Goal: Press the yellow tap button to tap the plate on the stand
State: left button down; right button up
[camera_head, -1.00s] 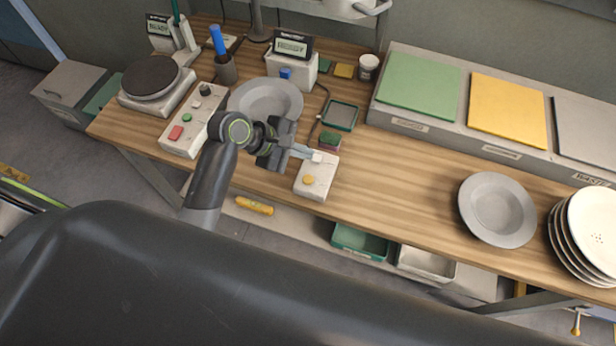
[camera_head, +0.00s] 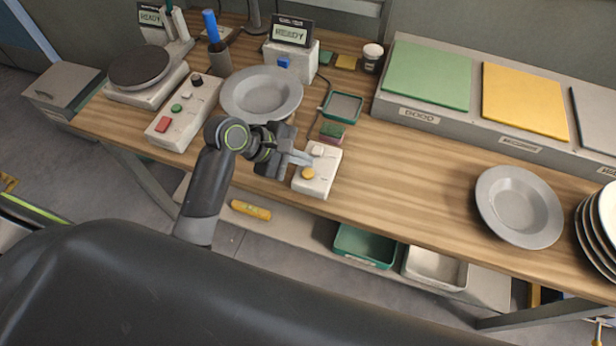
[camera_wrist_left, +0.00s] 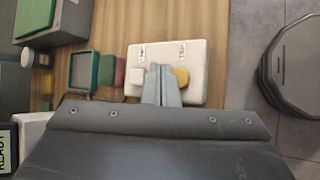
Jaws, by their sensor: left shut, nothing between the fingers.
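The yellow tap button (camera_head: 308,173) sits on a small white button box (camera_head: 318,184) at the front of the bench, with a white button (camera_head: 318,151) on the same box. A grey plate (camera_head: 262,92) lies on the stand, tilted slightly in view, in front of a device whose screen reads READY (camera_head: 291,34). My left gripper (camera_head: 306,160) is shut and empty over the box. In the left wrist view its fingertips (camera_wrist_left: 162,72) lie between the white button (camera_wrist_left: 136,76) and the yellow button (camera_wrist_left: 181,76); contact cannot be told. My right gripper is not in view.
A control box (camera_head: 179,121) with red and green buttons and a round hotplate (camera_head: 139,67) stand at left. A sponge (camera_head: 332,132) and a green-rimmed tray (camera_head: 343,106) lie behind the button box. Another grey plate (camera_head: 519,207) and stacked plates are at right.

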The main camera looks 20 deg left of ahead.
aim_at(308, 174)
pick_arm(q)
jog(key=shift+f, duration=0.85)
dwell(0.3)
dwell(1.0)
jog(key=shift+f+p, duration=0.3)
